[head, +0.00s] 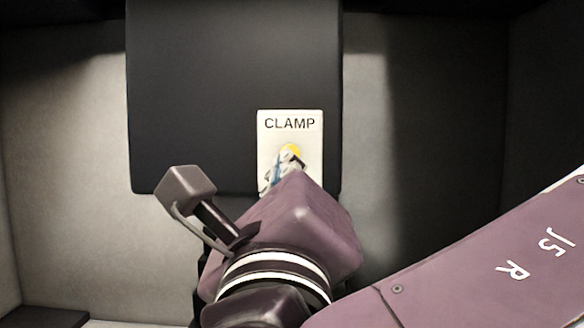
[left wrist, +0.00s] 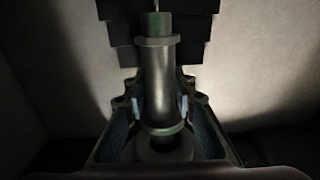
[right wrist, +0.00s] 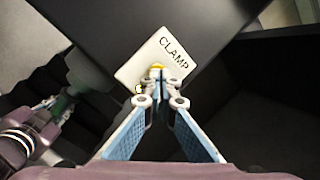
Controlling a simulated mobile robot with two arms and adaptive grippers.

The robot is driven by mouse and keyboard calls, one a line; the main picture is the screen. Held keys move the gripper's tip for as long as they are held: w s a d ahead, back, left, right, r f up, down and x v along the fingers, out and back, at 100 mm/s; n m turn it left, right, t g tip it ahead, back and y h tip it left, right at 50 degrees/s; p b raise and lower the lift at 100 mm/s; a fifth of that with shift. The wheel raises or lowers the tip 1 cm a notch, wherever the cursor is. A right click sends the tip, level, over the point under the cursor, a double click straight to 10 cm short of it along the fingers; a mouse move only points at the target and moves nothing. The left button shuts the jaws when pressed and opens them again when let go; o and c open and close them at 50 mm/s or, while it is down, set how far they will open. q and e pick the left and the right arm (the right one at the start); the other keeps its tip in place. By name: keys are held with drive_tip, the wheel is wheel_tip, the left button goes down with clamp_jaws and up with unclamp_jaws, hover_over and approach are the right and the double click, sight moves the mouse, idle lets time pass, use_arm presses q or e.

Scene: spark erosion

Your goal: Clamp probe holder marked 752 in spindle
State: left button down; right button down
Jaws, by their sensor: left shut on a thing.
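In the left wrist view my left gripper (left wrist: 157,106) is shut around a grey metal cylinder with green bands, a flange and a thin pin at its top end, the probe holder (left wrist: 158,75). No 752 marking is readable. The holder stands in front of a dark stepped block; I cannot tell how it meets the spindle. My right gripper (right wrist: 162,88) has its fingertips together at a yellow control on the white CLAMP plate (right wrist: 155,55). The plate also shows in the head view (head: 290,124). Whether the fingertips grip or only touch the control is unclear.
The CLAMP plate is on a large dark housing (head: 225,90) between pale walls (head: 60,150). My right arm covers the lower middle and right of the head view. My other arm shows at the lower left of the right wrist view.

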use_arm(q)
drive_tip(key=shift+r, duration=2.1)
idle(1.3)
use_arm(e)
drive_tip(key=shift+w, duration=0.1)
use_arm(q)
drive_tip(key=shift+r, duration=0.1)
use_arm(e)
drive_tip(key=shift+w, duration=1.2)
